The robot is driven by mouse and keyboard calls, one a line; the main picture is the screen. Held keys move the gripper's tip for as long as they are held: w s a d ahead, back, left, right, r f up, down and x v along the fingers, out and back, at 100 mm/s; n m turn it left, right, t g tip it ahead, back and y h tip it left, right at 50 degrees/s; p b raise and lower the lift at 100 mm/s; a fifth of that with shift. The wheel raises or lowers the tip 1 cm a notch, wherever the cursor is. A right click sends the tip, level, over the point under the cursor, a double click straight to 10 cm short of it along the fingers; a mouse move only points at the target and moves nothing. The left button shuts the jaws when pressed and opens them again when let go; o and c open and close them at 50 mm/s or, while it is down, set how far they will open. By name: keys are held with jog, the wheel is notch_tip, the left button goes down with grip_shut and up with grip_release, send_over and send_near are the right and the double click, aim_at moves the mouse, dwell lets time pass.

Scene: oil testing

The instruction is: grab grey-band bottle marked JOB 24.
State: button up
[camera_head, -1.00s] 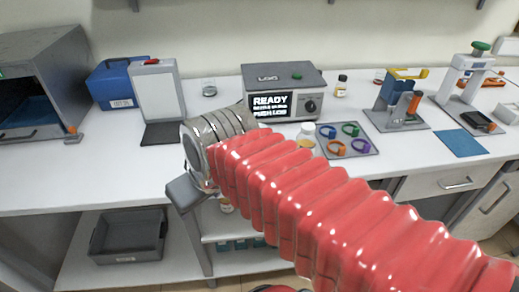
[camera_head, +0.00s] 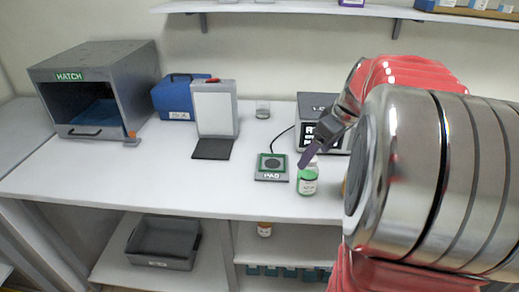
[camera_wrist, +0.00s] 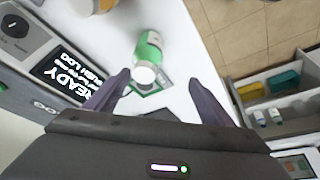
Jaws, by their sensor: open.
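No bottle with a readable JOB 24 mark or a clear grey band shows in these views. A small bottle with a green band and white label (camera_head: 307,182) stands on the bench in the head view. It also shows in the wrist view (camera_wrist: 149,46), with its white cap between and just beyond the fingers. My gripper (camera_wrist: 163,76) is open and empty there. In the head view one dark finger (camera_head: 311,152) is beside the bottle's top; I cannot tell whether it touches. A bottle with an orange part (camera_head: 264,229) stands on the lower shelf, its marking unreadable.
A PAD device (camera_head: 271,175) lies left of the green-band bottle. The LOG machine (camera_wrist: 62,76) is close to my gripper. A white panel stand (camera_head: 214,108), blue case (camera_head: 178,98) and HATCH box (camera_head: 95,87) stand farther left. The front left bench is clear.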

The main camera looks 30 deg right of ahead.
aim_at(315, 167)
jog(key=d, duration=0.3)
jog(key=shift+s+d+f, duration=0.2)
jog(key=shift+d+f, duration=0.15)
jog(key=shift+f, duration=0.1)
jog(key=x, duration=0.8)
jog(key=shift+w+a+f, duration=0.1)
jog(key=shift+w+f, duration=0.05)
jog(key=shift+f, duration=0.05)
jog(key=shift+f, duration=0.1)
jog(key=shift+x, duration=2.5)
jog(key=shift+a, duration=0.15)
jog(key=shift+c, duration=0.5)
jog(key=c, duration=1.4)
